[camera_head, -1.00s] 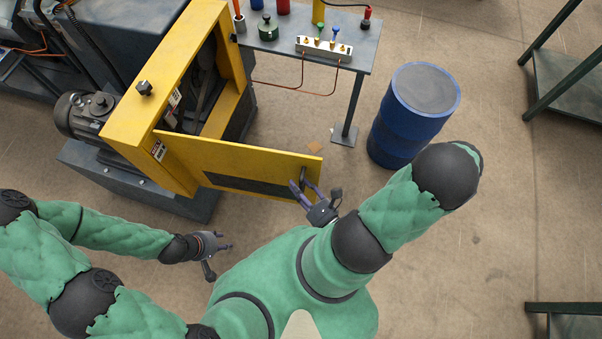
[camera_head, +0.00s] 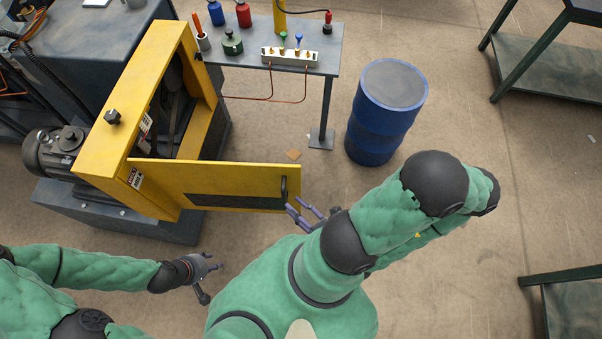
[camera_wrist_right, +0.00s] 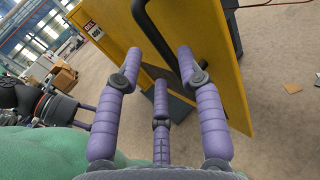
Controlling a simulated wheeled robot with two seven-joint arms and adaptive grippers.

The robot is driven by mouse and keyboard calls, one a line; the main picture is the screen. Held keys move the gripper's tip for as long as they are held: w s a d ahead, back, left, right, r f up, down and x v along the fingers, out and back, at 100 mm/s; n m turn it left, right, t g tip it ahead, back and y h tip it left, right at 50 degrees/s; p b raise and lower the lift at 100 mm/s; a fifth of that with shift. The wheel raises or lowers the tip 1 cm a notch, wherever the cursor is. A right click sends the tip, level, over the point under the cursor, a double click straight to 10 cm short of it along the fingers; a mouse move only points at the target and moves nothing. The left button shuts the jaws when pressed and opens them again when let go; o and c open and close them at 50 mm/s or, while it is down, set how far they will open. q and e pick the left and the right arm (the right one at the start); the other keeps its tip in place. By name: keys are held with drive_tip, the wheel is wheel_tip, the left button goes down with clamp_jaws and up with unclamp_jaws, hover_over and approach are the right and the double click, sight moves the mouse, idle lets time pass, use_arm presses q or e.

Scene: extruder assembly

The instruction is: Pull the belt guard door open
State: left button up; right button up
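The yellow belt guard door (camera_head: 235,172) stands swung out from the yellow guard housing (camera_head: 137,100), and the opening behind it shows dark parts inside. A dark bar handle (camera_head: 284,188) is near the door's free edge. My right gripper (camera_head: 297,206) is just below the handle, fingers spread. In the right wrist view my right gripper (camera_wrist_right: 158,66) has its fingers apart, with the door (camera_wrist_right: 232,85) and handle (camera_wrist_right: 152,32) beyond; whether a finger touches the handle I cannot tell. My left gripper (camera_head: 213,272) is open and empty, below and left of the door.
A blue drum (camera_head: 372,130) stands right of the door. A grey table (camera_head: 322,65) with bottles and a valve block is behind it. A motor (camera_head: 55,150) sits left of the housing. Open floor lies around the door's free edge.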

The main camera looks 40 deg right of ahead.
drive_tip(key=shift+s, duration=0.95)
